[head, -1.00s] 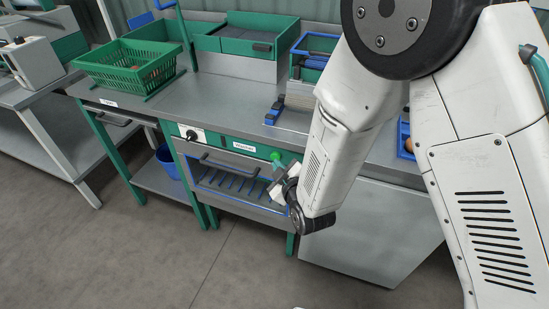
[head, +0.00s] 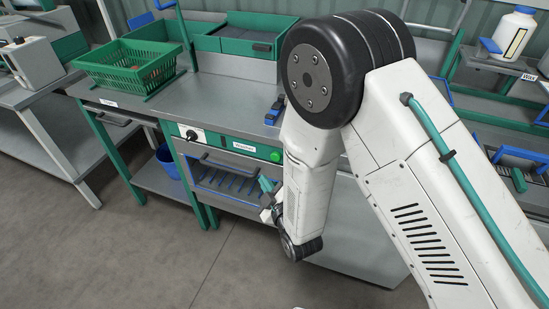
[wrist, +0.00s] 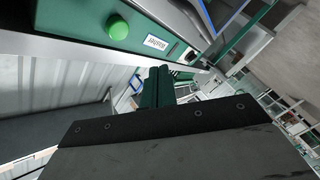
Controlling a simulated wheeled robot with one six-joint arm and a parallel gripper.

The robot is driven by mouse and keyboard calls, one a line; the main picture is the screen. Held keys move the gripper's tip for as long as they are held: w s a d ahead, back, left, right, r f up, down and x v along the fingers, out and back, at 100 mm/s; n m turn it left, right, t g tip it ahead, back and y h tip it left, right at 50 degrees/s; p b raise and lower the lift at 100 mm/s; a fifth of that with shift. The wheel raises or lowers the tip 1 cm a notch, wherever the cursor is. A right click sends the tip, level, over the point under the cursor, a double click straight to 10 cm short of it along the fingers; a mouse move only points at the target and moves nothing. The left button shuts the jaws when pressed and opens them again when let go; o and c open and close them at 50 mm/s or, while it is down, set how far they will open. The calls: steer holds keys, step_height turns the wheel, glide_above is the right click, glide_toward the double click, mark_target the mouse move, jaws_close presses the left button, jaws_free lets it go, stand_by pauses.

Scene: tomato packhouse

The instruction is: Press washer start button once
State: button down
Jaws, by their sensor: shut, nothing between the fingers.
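The washer (head: 215,172) is the grey unit with a green front strip and a label under the worktop. Its round green start button (head: 275,156) shows at the right end of that strip. In the wrist view the green button (wrist: 118,27) is at the upper left, beside the washer label (wrist: 157,42). My gripper (head: 267,186) is in front of the washer's right side, just below the button in the head view. In the wrist view my gripper's green fingers (wrist: 158,85) are shut and empty. They are apart from the button.
A dark knob (head: 191,135) sits at the left of the washer strip, above a handle bar (head: 228,165). A blue bucket (head: 167,160) is underneath. The floor (head: 130,255) in front is clear.

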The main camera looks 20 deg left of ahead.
mark_target(271, 157)
steer(key=w, duration=0.6)
steer(key=shift+w+d, duration=0.25)
steer(key=shift+d, duration=0.05)
stand_by(1.8)
steer(key=shift+w, duration=0.4)
steer(key=shift+w, duration=0.5)
stand_by(0.5)
steer(key=shift+s, duration=0.9)
steer(key=s, duration=0.5)
steer(key=shift+a, duration=0.2)
